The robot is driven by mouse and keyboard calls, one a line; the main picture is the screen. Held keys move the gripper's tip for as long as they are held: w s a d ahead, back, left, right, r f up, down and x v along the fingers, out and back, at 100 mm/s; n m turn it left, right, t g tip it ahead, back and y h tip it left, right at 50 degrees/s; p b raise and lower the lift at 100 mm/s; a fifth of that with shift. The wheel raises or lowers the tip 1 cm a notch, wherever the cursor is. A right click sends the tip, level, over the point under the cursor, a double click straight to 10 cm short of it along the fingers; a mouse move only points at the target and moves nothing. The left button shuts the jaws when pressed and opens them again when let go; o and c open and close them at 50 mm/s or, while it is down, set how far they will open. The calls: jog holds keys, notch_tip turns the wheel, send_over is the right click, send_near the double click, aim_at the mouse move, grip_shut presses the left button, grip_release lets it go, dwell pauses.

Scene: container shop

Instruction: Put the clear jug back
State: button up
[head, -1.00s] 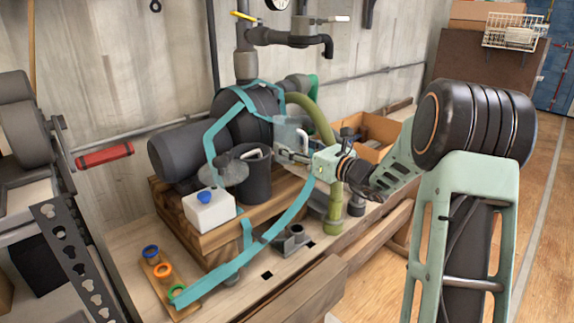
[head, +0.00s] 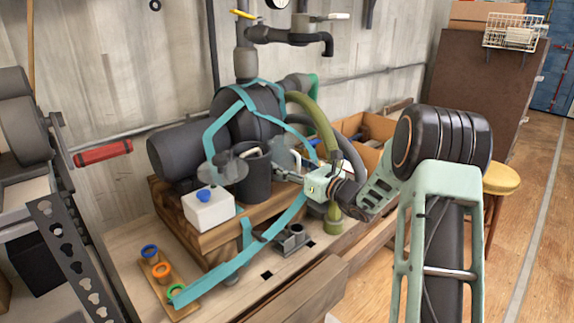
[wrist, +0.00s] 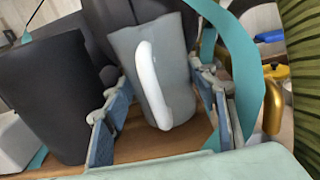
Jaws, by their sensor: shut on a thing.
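The clear jug (head: 286,153), greyish and see-through, is by the wooden block beside the pump, partly hidden by my gripper (head: 289,176). In the wrist view the jug (wrist: 180,62) is upright with a slight tilt. Its pale handle (wrist: 150,75) faces me, between the two blue-padded fingers. My gripper (wrist: 160,118) is shut on the jug. A dark bucket (head: 256,182) stands just left of it, and also shows in the wrist view (wrist: 48,95). I cannot tell whether the jug's base touches the wood.
A wooden block (head: 184,215) carries a white box with a blue cap (head: 207,211). A teal strap (head: 268,232) runs across the bench front. A green hose (head: 322,125) is close behind my gripper. An orange-brown crate (head: 378,128) is behind to the right. A stool (head: 501,180) stands right.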

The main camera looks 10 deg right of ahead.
jog(key=shift+r, duration=0.15)
jog(key=shift+f, duration=0.2)
jog(key=o, duration=1.3)
jog(key=shift+r, duration=0.2)
jog(key=v, duration=1.2)
